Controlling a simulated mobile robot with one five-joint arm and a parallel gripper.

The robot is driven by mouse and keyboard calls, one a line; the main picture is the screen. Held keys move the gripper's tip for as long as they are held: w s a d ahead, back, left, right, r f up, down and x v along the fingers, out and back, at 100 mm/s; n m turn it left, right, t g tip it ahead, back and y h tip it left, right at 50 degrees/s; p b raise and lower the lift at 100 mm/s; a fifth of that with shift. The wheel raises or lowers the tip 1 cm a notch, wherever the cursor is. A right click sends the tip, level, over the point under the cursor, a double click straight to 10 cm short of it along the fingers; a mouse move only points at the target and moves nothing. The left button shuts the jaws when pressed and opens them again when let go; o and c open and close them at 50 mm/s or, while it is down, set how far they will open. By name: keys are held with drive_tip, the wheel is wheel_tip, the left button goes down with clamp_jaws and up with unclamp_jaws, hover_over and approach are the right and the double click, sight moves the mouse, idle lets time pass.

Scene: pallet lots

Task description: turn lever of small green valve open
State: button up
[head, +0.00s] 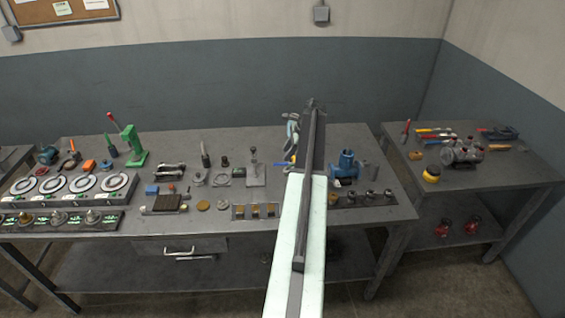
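I cannot pick out the small green valve or its lever for certain. A green upright device (131,148) with a red-tipped lever stands at the back left of the long bench and looks more like a press. My arm reaches up the middle of the picture over the bench. Its far end is dark and narrow, and I cannot make out the gripper's fingers or whether they hold anything. My arm hides part of the bench.
The long grey bench (225,218) bears a row of round dials (84,183), a lit panel with knobs (55,221) and a blue device (347,165) right of my arm. A second table (480,181) at the right bears a motor (461,152) and hand tools.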

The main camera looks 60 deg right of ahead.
sight(286, 164)
drive_tip(key=b+x, duration=0.4)
drive_tip(key=x, duration=0.2)
drive_tip(key=shift+f, duration=0.1)
clamp_jaws()
drive_tip(key=shift+w+d, duration=0.1)
drive_tip(key=shift+w, duration=0.05)
idle(1.0)
